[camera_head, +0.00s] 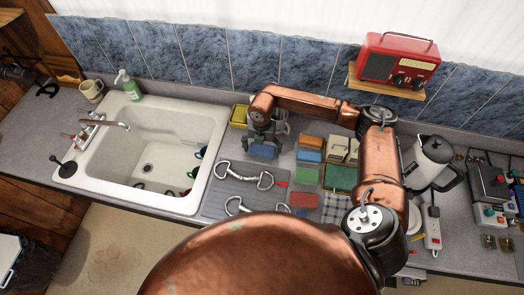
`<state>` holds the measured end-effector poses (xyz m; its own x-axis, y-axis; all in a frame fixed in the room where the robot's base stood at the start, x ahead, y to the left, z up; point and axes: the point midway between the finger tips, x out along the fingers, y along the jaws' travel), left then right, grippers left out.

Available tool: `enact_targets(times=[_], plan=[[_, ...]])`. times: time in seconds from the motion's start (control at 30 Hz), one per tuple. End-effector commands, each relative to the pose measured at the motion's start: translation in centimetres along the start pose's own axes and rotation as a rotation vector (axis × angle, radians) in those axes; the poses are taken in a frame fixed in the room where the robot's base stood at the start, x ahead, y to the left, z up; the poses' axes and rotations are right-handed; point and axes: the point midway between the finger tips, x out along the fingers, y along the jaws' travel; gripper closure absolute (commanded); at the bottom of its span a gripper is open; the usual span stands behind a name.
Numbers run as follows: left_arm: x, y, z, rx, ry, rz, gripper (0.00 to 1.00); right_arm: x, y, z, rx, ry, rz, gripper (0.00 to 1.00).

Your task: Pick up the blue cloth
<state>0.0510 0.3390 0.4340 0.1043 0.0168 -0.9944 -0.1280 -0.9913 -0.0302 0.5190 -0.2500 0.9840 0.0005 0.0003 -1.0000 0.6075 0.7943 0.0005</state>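A small folded blue cloth (264,152) is on the counter right of the sink, directly below my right gripper (266,139). The gripper points down at it, with dark fingers close around or just above its upper side. I cannot tell whether they are closed on it or whether it is lifted. My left gripper is not in view.
The white sink (205,152) is on the left, with metal bits (243,177) on a grey mat beside it. A red radio (398,60) sits on a wall shelf. A kettle (432,160) and power strip (432,230) stand right of my arm.

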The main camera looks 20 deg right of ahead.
Motion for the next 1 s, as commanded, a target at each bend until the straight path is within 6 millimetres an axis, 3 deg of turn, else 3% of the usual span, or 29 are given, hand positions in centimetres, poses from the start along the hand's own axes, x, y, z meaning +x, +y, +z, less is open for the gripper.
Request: enact_targets(times=[0.17, 0.4, 0.77, 1.0], plan=[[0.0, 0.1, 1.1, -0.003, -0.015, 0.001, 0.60, 0.0, 0.0, 0.0, 0.000, 0.000, 0.000, 0.30], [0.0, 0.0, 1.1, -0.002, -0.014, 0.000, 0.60, 0.0, 0.0, 0.0, 0.000, 0.000, 0.000, 0.47], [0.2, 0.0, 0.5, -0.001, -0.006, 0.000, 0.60, -0.4, 0.0, 0.0, 0.000, -0.001, 0.001, 0.47], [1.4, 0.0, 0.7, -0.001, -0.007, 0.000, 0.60, -3.2, 0.0, 0.1, -0.002, -0.004, 0.002, 0.47]])
